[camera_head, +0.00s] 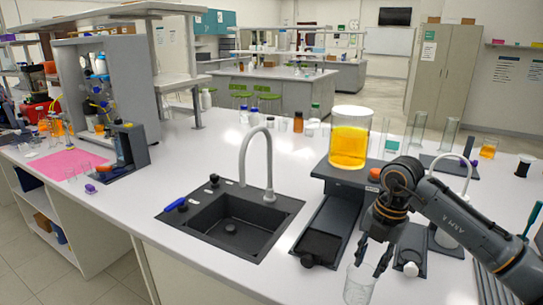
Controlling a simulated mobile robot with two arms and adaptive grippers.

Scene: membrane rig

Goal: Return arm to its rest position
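My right arm (455,215) comes in from the right edge and reaches over the white counter. My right gripper (371,268) points down near the front of the counter, right of the sink. Its two fingers are apart. A clear, empty-looking glass beaker (359,288) is upright at the fingertips, near the bottom edge of the view. The fingers overlap its rim in the picture; I cannot tell whether they touch or grip it. My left arm and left gripper are not in view.
A large beaker of yellow liquid (349,140) stands on a dark raised stand (335,176) behind the gripper. A sink (232,222) with a tall faucet (268,165) is to the left.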

